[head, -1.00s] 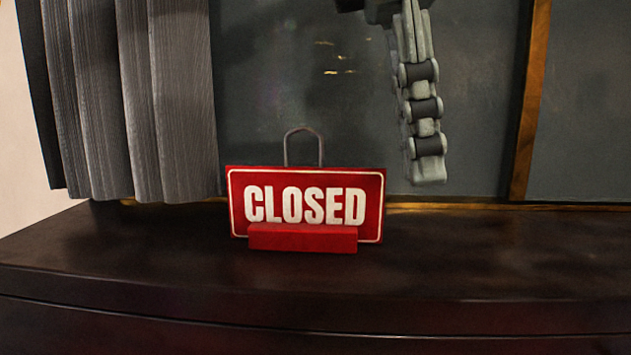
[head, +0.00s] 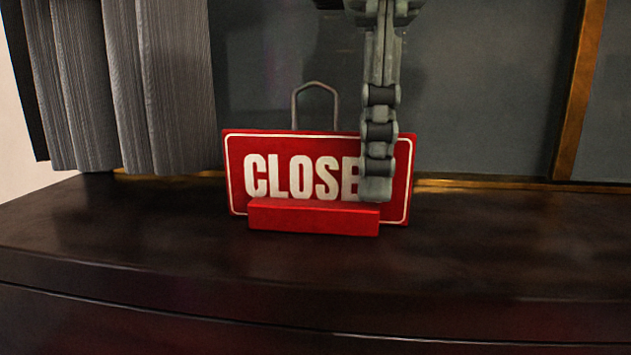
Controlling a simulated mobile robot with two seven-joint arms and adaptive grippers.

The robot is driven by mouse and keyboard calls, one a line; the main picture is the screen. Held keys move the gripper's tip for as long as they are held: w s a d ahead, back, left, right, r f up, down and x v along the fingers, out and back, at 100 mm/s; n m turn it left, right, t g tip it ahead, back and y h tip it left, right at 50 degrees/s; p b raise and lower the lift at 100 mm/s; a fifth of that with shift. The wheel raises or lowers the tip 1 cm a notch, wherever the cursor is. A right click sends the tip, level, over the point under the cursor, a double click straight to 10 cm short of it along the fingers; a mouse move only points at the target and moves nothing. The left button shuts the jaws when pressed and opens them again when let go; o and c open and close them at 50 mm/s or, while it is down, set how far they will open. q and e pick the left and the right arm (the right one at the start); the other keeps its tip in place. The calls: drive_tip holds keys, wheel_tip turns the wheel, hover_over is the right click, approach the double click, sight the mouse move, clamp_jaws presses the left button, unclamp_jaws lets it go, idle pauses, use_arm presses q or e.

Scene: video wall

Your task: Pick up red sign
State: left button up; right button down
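The red sign (head: 300,173) stands upright on the dark wooden ledge, with white lettering reading CLOSED, a white border and a grey wire loop on top. A red bar (head: 312,216) runs along its lower front. My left gripper (head: 377,186) hangs down from the top of the head view. Its finger overlaps the right part of the sign and hides the last letter. I see it edge-on, so whether it touches the sign, where any second finger is, and how far it is open cannot be told. My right gripper is not in view.
A dark wooden ledge (head: 150,245) stretches across the front and is clear on both sides of the sign. A grey pleated curtain (head: 120,90) hangs at the left. Behind is a dark pane (head: 480,100) with a brown wooden upright (head: 580,90) at the right.

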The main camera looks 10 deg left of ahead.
use_arm(q)
drive_tip(key=shift+f, duration=0.25)
clamp_jaws()
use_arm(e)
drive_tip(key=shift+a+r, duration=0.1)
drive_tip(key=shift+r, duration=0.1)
use_arm(q)
drive_tip(key=shift+r, duration=0.15)
